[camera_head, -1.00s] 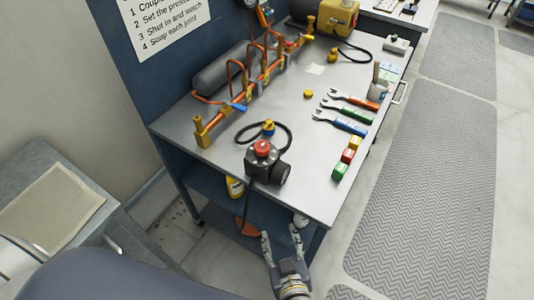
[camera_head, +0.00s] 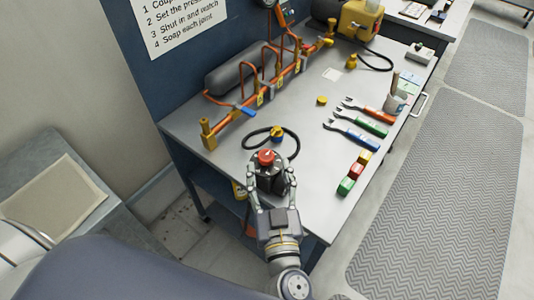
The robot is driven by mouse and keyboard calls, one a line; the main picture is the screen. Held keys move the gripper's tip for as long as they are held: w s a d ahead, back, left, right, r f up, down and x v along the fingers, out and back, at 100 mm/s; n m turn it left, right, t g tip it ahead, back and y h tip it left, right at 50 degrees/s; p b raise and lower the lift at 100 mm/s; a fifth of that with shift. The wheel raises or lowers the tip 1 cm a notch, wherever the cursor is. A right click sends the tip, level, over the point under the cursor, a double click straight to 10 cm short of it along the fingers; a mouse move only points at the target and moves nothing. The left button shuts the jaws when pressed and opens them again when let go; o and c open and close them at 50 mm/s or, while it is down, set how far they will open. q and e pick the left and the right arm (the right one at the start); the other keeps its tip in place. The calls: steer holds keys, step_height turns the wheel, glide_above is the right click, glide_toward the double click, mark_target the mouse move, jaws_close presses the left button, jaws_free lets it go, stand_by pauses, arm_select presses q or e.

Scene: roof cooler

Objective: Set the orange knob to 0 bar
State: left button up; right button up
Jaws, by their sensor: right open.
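The orange knob (camera_head: 265,157) sits on top of a dark regulator body (camera_head: 270,180) at the near edge of the workbench. Its scale cannot be read at this size. My right gripper (camera_head: 270,193) is in front of the regulator with its jaws open. Its two fingers point up the picture on either side of the dark body, below the knob. I cannot tell whether they touch it. My left gripper is out of view.
The grey workbench (camera_head: 311,201) carries a copper pipe rig (camera_head: 259,94), several open-ended wrenches (camera_head: 362,122), coloured blocks (camera_head: 354,172) and a black hose with a yellow fitting (camera_head: 276,133). A wall sign stands behind. The floor at right is clear.

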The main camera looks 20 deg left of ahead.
mark_target(267, 162)
steer(key=x, duration=0.3)
steer(key=shift+p, duration=0.3)
steer(key=shift+w+a, duration=0.2)
steer(key=shift+w, duration=0.15)
steer(key=shift+w+a, duration=0.1)
steer(key=shift+w, duration=0.1)
steer(key=shift+w+f, duration=0.1)
steer(key=shift+c, duration=0.8)
steer(key=c, duration=0.9)
steer(key=shift+o, duration=0.2)
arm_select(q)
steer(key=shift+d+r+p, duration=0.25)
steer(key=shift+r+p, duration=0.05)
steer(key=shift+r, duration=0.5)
